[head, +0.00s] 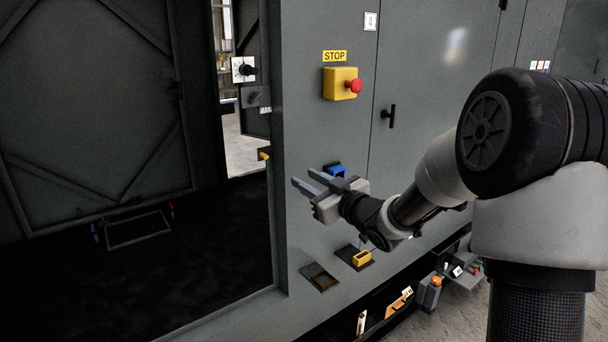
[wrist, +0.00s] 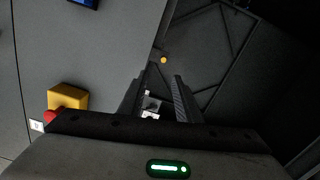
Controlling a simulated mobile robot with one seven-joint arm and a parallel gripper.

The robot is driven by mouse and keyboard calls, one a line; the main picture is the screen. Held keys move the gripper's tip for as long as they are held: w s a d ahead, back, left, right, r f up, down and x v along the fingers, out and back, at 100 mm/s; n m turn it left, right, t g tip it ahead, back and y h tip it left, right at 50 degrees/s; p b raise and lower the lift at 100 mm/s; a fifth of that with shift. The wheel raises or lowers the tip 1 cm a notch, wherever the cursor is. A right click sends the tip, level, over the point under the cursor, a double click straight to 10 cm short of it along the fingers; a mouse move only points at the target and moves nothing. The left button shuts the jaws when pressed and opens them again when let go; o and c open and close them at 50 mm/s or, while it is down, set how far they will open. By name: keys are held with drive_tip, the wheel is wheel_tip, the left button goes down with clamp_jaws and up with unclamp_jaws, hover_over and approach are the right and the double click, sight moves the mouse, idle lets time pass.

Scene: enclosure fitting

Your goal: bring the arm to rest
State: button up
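My gripper (head: 310,184) is held out in front of the grey cabinet, its fingers pointing left toward the dark opening. In the head view its two fingers are spread with a gap between them. In the wrist view the gripper (wrist: 163,82) also shows its fingers apart, with nothing held between them. My arm reaches in from the right, bent at the elbow and raised off the floor. Whether the gripper touches the cabinet front cannot be told, but it looks apart from it.
A yellow stop box (head: 338,84) with a red button (head: 354,86) sits above my gripper. A blue part (head: 336,170) is just behind it; a yellow part (head: 362,258) is below. A black door handle (head: 388,115) sticks out. The open enclosure (head: 150,270) lies left.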

drive_tip(key=s+d+r+m+g+h+p, duration=0.3)
drive_tip(key=s+d+r+m+h, duration=0.3)
drive_tip(key=s+d+h, duration=0.6)
drive_tip(key=s+a+f+m+g+y+p, duration=0.1)
drive_tip(key=s+g, duration=0.2)
drive_tip(key=s, duration=1)
drive_tip(key=s+a+f+m+g+y, duration=0.1)
drive_tip(key=s+f+g, duration=0.1)
drive_tip(key=s, duration=1.2)
drive_tip(key=shift+m+g+p, duration=0.4)
drive_tip(key=shift+g, duration=0.3)
